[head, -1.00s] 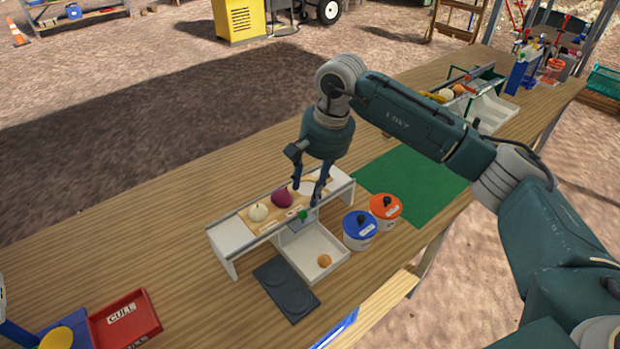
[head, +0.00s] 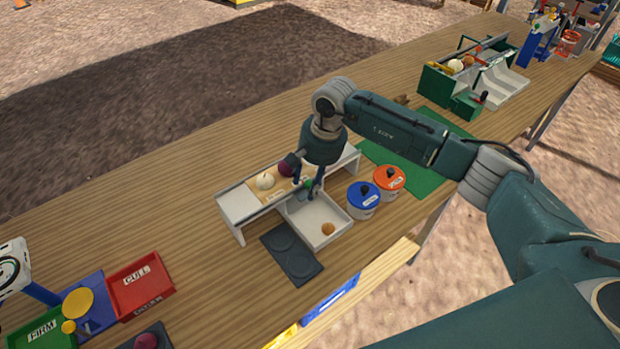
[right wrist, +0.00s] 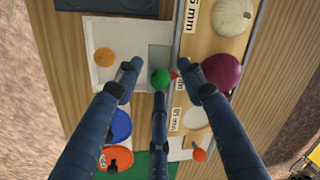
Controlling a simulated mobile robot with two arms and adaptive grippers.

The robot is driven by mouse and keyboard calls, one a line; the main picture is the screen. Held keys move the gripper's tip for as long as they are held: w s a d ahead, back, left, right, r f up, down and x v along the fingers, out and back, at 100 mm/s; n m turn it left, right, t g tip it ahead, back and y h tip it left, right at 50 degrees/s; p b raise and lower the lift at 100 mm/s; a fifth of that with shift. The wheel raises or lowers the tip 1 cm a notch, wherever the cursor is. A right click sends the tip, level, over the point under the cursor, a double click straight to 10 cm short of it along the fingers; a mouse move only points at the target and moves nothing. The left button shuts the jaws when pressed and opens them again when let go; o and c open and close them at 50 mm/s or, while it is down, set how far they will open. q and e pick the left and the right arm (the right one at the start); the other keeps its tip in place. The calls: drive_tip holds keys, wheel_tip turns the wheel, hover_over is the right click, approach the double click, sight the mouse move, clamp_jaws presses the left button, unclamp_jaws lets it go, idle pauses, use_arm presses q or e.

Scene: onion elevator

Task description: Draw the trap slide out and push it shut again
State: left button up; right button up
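The sorting stand (head: 236,204) is a low white ramp with rails, standing on the wooden table. A green knob (head: 308,182) sits at its front rail; it also shows in the right wrist view (right wrist: 160,78). A small grey plate (right wrist: 159,55) beside the knob reaches over the white tray (head: 335,212). My right gripper (head: 308,193) is down at the knob. In the right wrist view its fingers stand apart around the knob; whether one touches it I cannot tell. A white onion (head: 265,181) and a purple onion (right wrist: 222,71) lie on the stand. My left gripper is not in view.
A small brown onion (head: 328,229) lies in the tray. Blue-lidded (head: 363,195) and orange-lidded (head: 389,178) pots stand close at the right. A dark mat (head: 292,256) lies in front. A red bin (head: 140,286) and green bin (head: 42,328) stand at the left.

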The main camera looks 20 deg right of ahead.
clamp_jaws()
drive_tip(key=shift+s+d, duration=0.1)
drive_tip(key=s+d+p, duration=0.1)
drive_tip(key=s+d, duration=0.1)
drive_tip(key=s, duration=0.5)
drive_tip(key=shift+s+d, duration=0.25)
drive_tip(key=shift+d, duration=0.1)
idle(0.4)
idle(1.4)
